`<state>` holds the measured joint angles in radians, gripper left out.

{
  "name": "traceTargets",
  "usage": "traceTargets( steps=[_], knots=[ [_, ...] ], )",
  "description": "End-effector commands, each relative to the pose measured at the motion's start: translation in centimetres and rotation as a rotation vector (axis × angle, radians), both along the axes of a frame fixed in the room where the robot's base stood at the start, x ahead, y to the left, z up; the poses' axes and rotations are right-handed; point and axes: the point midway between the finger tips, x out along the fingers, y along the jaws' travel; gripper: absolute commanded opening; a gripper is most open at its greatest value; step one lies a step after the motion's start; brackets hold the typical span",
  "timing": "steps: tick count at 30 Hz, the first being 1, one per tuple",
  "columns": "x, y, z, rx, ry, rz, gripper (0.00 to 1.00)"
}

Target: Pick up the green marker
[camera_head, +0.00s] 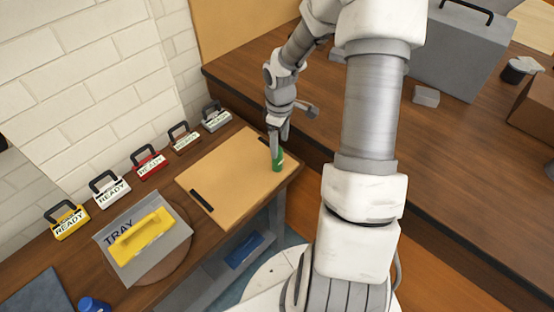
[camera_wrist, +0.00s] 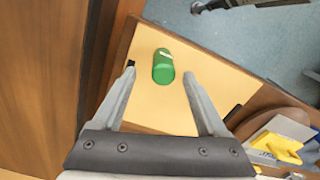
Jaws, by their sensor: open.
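The green marker (camera_head: 278,160) is a short green cylinder with a small white mark. In the wrist view the green marker (camera_wrist: 163,68) lies between and a little beyond the fingertips. My gripper (camera_wrist: 160,80) is open, with one finger on each side of the marker and visible gaps to both. In the head view my gripper (camera_head: 277,143) comes down from above right at the marker and hides its upper part.
The tan board (camera_head: 225,175) has black strips near its ends. A grey tray (camera_head: 166,268) with a yellow block (camera_head: 142,237) is to the left. Several READY-labelled cases, such as a red one (camera_head: 149,166), line the wall. A larger, darker table (camera_head: 450,150) is on the right.

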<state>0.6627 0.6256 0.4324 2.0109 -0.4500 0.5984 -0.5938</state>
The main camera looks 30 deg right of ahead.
Motion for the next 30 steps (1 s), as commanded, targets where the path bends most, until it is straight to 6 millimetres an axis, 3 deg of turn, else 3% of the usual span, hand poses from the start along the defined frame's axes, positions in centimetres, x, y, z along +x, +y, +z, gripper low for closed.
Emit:
traceTargets(
  steps=[3,11,18,28,30],
  knots=[
    [0.0,0.1,-1.8,0.001,0.002,0.001,0.76],
    [0.0,0.3,-3.7,0.001,0.002,0.001,0.76],
    [0.0,0.7,-7.1,0.000,0.001,0.000,0.76],
    [0.0,0.7,-7.8,-0.001,-0.001,-0.001,0.76],
    [0.0,0.7,-7.8,0.000,0.000,-0.001,0.63]
  ],
)
